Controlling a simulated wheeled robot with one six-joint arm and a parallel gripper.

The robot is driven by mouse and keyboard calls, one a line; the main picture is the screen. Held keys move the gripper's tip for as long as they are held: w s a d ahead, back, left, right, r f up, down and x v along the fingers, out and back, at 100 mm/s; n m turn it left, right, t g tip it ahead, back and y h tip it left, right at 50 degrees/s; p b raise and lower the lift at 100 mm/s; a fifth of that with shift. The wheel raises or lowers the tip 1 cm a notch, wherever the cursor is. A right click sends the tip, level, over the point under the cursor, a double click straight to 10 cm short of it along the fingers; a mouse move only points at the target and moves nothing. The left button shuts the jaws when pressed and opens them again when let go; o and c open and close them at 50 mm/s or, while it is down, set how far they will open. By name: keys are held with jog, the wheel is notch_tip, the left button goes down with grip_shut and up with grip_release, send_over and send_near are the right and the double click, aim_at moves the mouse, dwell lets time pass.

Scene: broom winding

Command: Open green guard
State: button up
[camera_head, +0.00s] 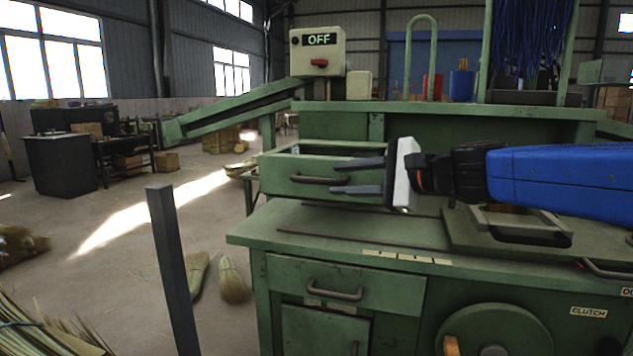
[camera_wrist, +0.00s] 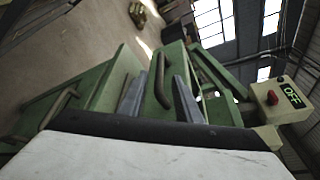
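My gripper (camera_head: 332,178) is open and empty, its two grey fingers pointing left above the green bench. It also shows in the wrist view (camera_wrist: 156,84).
A control box (camera_head: 317,52) reads OFF above a red switch. A sloping green arm (camera_head: 235,114) extends left. A grey post (camera_head: 172,265) stands at front left. The lower bench has a shut drawer (camera_head: 345,283) and a wheel (camera_head: 495,332).

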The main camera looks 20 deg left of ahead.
aim_at(323, 180)
jog(key=x, duration=0.8)
jog(key=shift+c, duration=0.3)
grip_shut()
